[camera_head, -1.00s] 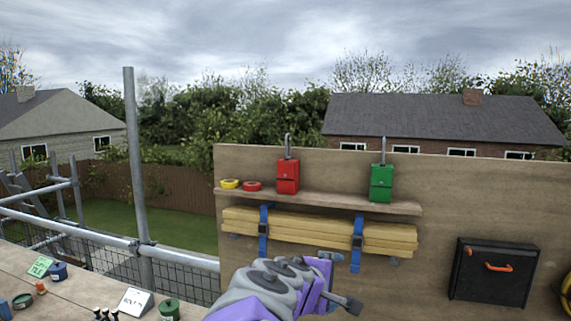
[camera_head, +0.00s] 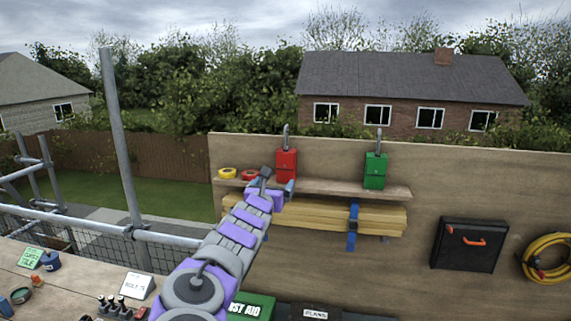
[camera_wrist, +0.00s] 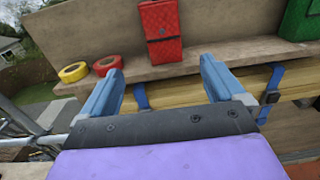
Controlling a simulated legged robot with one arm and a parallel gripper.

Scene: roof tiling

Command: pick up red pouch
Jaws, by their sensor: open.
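The red pouch (camera_head: 286,164) stands upright on the wooden shelf, against the plywood board, with a grey clip or hook above it. My gripper (camera_head: 277,183) is raised to the shelf just below and in front of the pouch. In the wrist view my gripper (camera_wrist: 162,66) has its two blue fingers wide apart with nothing between them. The fingers appear apart from the pouch.
A green pouch (camera_head: 375,171) stands right of the red one on the shelf (camera_head: 340,190). Yellow tape (camera_head: 228,173) and red tape (camera_head: 250,175) lie to its left. Strapped timber (camera_head: 330,214) hangs below the shelf. A black case (camera_head: 469,245) and yellow hose (camera_head: 549,258) are further right.

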